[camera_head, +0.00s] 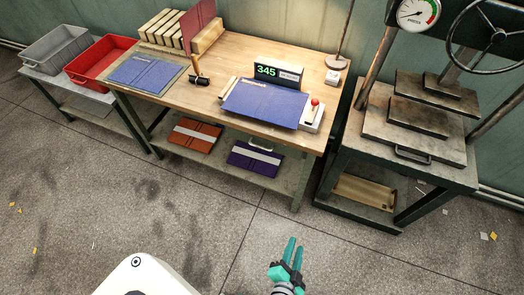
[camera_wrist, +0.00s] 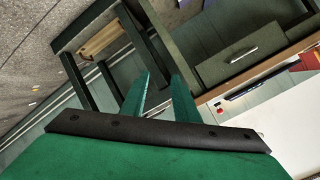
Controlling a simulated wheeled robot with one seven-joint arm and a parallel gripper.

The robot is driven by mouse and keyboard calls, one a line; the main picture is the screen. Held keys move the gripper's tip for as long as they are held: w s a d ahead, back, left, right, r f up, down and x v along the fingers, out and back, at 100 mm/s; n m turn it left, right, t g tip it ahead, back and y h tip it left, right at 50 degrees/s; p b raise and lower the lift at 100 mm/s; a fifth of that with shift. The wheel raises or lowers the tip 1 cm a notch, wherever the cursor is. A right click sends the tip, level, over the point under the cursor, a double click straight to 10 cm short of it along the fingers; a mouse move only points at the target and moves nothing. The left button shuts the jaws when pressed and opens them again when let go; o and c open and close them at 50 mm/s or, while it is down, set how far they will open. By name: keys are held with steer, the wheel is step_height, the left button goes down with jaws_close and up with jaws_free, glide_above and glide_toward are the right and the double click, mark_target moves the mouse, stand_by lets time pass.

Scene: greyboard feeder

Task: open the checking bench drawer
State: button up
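The checking bench (camera_head: 215,75) has a wooden top and a dark green frame. In the head view a small pale handle (camera_head: 262,143) shows under its front edge. The drawer front there is mostly hidden by the steep view. In the wrist view the grey-green drawer front (camera_wrist: 225,66) is at upper right, with a silver bar handle (camera_wrist: 241,55). The drawer looks shut. My gripper (camera_head: 295,244) is in front of the bench, over the floor and well apart from the handle. In the wrist view its two green fingers (camera_wrist: 161,78) are apart with nothing between them.
A press (camera_head: 415,135) on a dark stand is right of the bench. The bench's lower shelf holds an orange folder (camera_head: 195,135) and a purple folder (camera_head: 255,160). A red tray (camera_head: 100,62) and a grey crate (camera_head: 55,48) stand at left. The floor before the bench is clear.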

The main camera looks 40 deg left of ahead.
steer(key=w+a+r+m+g+y, duration=0.1)
steer(key=w+a+y, duration=0.4)
steer(key=w+a, duration=0.7)
steer(key=w+a+r+m+g+y, duration=0.1)
steer(key=w+a+y, duration=0.4)
steer(key=w+a, duration=0.7)
steer(key=a+r+g, duration=0.1)
steer(key=a, duration=0.6)
steer(key=shift+w+a+m+g+y, duration=0.3)
steer(key=shift+w+a+g+y, duration=0.05)
steer(key=shift+g+y, duration=0.05)
jaws_close()
